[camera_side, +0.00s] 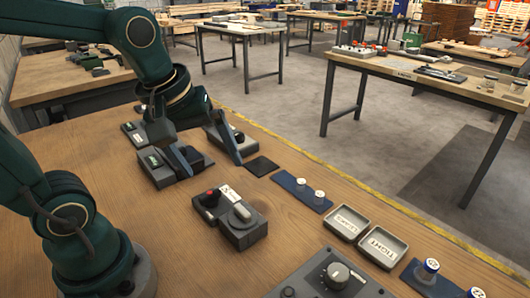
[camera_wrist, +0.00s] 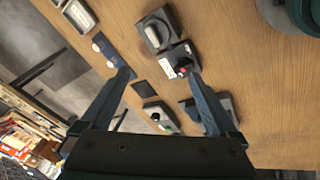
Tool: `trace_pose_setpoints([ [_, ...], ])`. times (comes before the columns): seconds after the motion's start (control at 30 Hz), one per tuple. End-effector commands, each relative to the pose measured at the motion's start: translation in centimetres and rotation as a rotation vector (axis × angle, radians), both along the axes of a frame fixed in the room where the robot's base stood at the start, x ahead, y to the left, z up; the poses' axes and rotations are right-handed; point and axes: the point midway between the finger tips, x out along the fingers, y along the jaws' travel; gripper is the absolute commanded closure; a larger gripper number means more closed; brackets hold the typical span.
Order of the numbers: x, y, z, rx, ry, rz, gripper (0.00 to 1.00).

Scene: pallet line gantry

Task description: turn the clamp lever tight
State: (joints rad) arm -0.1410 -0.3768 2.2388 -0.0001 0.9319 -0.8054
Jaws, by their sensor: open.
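A grey lever (camera_side: 242,212) stands on a dark box on the wooden bench, beside a red knob (camera_side: 212,192) on an adjoining box. I take this grey lever to be the clamp lever, but no label confirms it. In the wrist view the lever (camera_wrist: 153,35) is beyond my fingertips, and the red knob (camera_wrist: 182,70) shows close beside the right fingertip. My gripper (camera_side: 212,170) is open and empty, behind and to the left of the lever in the side view. Its fingers (camera_wrist: 160,74) are spread apart, pointing down toward the bench.
Dark control boxes (camera_side: 160,172) (camera_side: 223,140) stand near my fingers, partly hidden. A black pad (camera_side: 262,166), a blue strip (camera_side: 300,193) with white-capped pieces and two labelled trays (camera_side: 347,222) (camera_side: 382,247) lie rightward. A dial box (camera_side: 333,280) is at the front. Bare wood lies left of the lever.

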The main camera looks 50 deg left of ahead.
Motion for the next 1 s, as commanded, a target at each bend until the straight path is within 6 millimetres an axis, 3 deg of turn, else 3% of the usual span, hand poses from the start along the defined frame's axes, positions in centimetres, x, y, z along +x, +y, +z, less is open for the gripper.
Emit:
trace_pose_setpoints([
  [0.1,1.7,2.1,-1.6,-0.066,0.086,0.244,0.05],
  [0.3,3.1,5.3,-4.8,-0.132,0.217,0.532,0.05],
  [0.5,2.9,6.9,-7.1,-0.151,0.304,0.606,0.05],
  [1.0,2.6,7.1,-12.1,-0.156,0.322,0.619,0.05],
])
